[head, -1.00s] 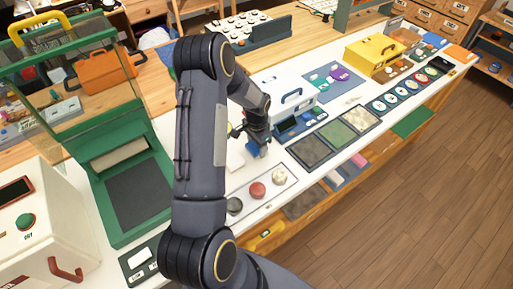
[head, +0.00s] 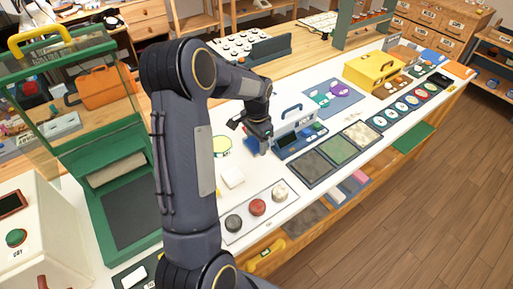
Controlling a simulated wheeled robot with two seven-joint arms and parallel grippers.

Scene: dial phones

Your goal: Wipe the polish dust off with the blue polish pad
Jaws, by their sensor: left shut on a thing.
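My left gripper (head: 256,138) points down above the white counter, beside the left end of a white and blue case. It is shut on the blue polish pad (head: 252,147), of which only a small blue part shows below the fingers. A pale yellow disc with a green rim (head: 221,146) lies on the counter left of the pad, apart from it. I cannot make out polish dust at this size. I cannot tell whether the pad touches the counter. My right gripper is not in view.
A white block (head: 232,177) lies in front of the disc. A tray with black, red and cream knobs (head: 257,207) is nearer. The white and blue case (head: 298,128) stands close right of my gripper. Panels (head: 338,144) and a yellow box (head: 372,60) lie further right.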

